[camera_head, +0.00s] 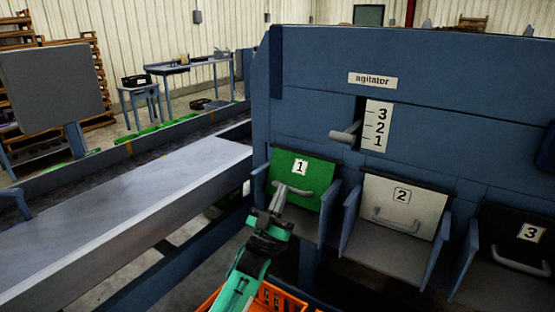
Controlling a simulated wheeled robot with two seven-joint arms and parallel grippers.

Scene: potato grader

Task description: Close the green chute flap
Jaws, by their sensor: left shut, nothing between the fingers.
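The green chute flap (313,178), labelled 1, is on the front of the blue grader at its left end. It leans back above its chute, with a grey handle (296,190) across its lower part. My left gripper (279,192) is shut and empty, with its fingertips at the left end of the handle. I cannot tell whether they touch it. My green left arm comes up from the bottom of the picture and hides part of the chute. My right gripper is not in view.
A white flap (390,203) labelled 2 and a black flap (520,237) labelled 3 sit to the right. An agitator lever (345,133) is above. A grey conveyor side (130,215) runs at left. An orange crate (272,299) is below.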

